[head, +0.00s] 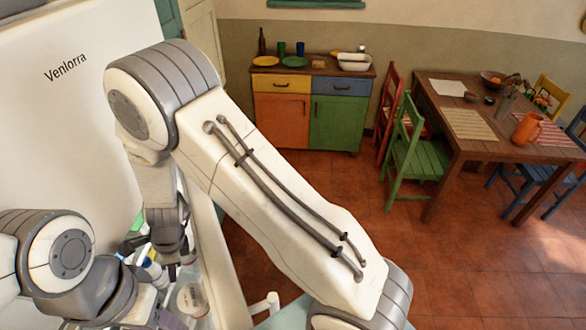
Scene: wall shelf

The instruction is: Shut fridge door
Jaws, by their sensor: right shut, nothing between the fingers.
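The white fridge (60,120), marked "Venlorra", fills the left side. Its lower door (222,265) appears to stand open, and its edge runs down toward the bottom of the view. Bottles and a jar (192,300) show beside the door's inner side. A white handle (268,303) sticks out on the door's outer side. My right gripper (172,268) points down, shut and empty, among or just above these items; I cannot tell if it touches the door. My left arm is at the lower left; its fingers cannot be made out.
My right arm crosses the middle of the view and hides part of the floor. A cabinet (283,120) with an orange and a green door stands at the back wall. A wooden table (463,155) with chairs stands at the right. The tiled floor (470,260) between is clear.

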